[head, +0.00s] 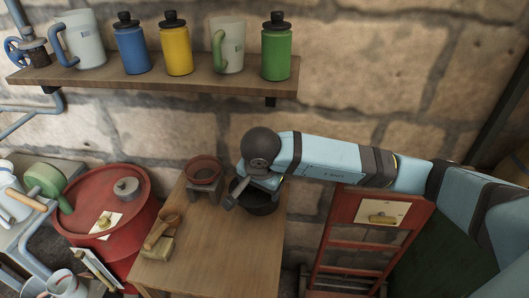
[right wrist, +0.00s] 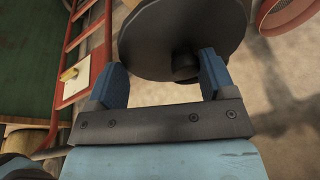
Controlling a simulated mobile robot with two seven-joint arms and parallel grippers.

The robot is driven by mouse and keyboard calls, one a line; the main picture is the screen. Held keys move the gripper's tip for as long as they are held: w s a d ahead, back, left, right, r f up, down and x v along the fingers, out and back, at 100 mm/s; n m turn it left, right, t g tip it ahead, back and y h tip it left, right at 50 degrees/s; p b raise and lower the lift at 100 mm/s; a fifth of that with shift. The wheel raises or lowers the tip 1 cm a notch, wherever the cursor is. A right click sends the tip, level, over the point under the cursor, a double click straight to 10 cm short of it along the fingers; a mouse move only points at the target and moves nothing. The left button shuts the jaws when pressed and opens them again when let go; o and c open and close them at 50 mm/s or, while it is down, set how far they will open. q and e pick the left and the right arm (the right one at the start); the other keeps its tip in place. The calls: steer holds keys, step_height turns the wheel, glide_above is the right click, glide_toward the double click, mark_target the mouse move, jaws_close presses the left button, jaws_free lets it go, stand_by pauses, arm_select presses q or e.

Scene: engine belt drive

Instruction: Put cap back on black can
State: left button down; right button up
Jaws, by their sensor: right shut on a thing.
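The black can (head: 264,203) stands on the wooden table, at the back right of its top. My right gripper (head: 240,194) is at the can's upper left side and hides part of its top. In the right wrist view a dark round cap (right wrist: 170,35) with a small knob lies at the fingers of my right gripper (right wrist: 160,62), which is shut on it. The cap cannot be made out clearly in the head view, and I cannot tell whether it touches the can. My left gripper is not in view.
A reddish pot (head: 204,168) stands close left of the can. A brown scoop (head: 163,229) and a small block lie on the table (head: 215,255). A red barrel (head: 88,186) with a grey lid stands left. A red hand truck (head: 360,235) stands right. A shelf holds mugs and bottles.

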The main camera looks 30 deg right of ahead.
steer(key=w+d, duration=0.1)
steer(key=w, duration=0.1)
steer(key=w+d, duration=0.2)
steer(key=w, duration=0.1)
steer(key=w+d, duration=0.2)
steer(key=shift+w+d+p, duration=0.2)
steer(key=shift+d+p, duration=0.05)
steer(key=shift+p, duration=0.05)
steer(key=w, duration=0.1)
steer(key=w+d+f, duration=0.1)
steer(key=w+d, duration=0.1)
steer(key=shift+d+f, duration=0.1)
steer(key=shift+f, duration=0.15)
steer(key=shift+f, duration=0.35)
steer(key=shift+f+b, duration=0.3)
steer(key=shift+b, duration=0.05)
steer(key=o, duration=0.9)
